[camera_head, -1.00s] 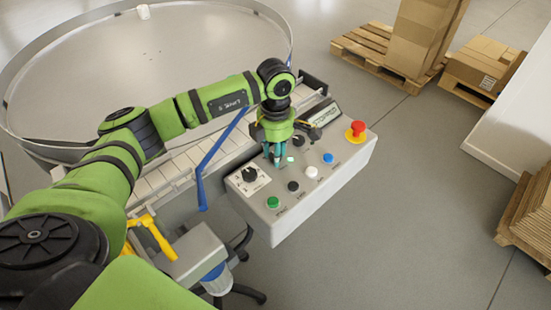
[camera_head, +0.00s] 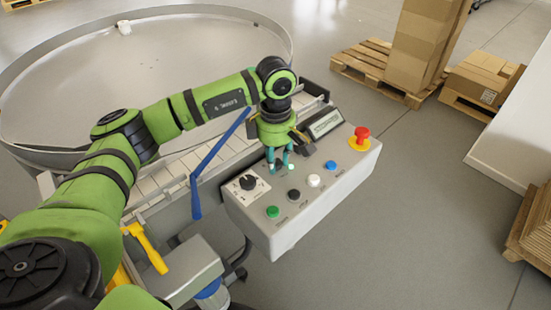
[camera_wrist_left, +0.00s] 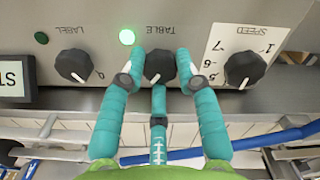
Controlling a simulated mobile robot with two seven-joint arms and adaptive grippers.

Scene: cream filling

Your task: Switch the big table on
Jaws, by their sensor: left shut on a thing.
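The big round table (camera_head: 60,100) with a pale top and raised rim fills the upper left of the head view. The grey control panel (camera_head: 325,200) stands beside it. My left gripper (camera_head: 279,165) is at the panel, its teal fingers shut on the black TABLE knob. In the wrist view, the left gripper's fingers (camera_wrist_left: 160,70) close on both sides of the TABLE knob (camera_wrist_left: 158,67), a third finger behind. The knob's pointer is mostly hidden. The green TABLE lamp (camera_wrist_left: 127,37) glows brightly. My right gripper is not in view.
The SPEED knob (camera_wrist_left: 244,68) and LABEL knob (camera_wrist_left: 75,65) flank the held knob. The LABEL lamp (camera_wrist_left: 41,38) is dark. A red emergency button (camera_head: 362,135) and several coloured buttons are on the panel. A blue bar (camera_head: 213,160) slants near my arm.

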